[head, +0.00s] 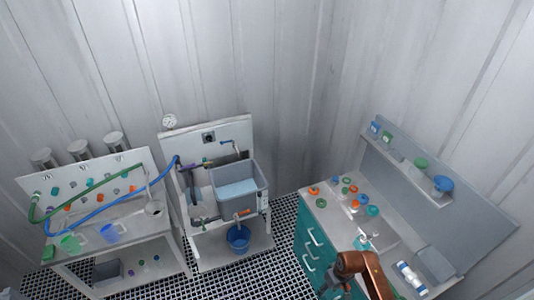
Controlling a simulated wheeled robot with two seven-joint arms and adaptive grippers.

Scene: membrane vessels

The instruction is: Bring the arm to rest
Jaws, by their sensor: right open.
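My right arm (376,277) comes in from the bottom edge, copper-brown and bent, in front of the teal-fronted counter. My left gripper is not in view.
The counter (396,252) carries several orange, green and teal caps, a white cylinder (412,278) and a back shelf of jars. A sink stand (239,188) with a blue bucket (238,239) and a hose bench (83,250) stand left. Grid floor (283,240) lies between.

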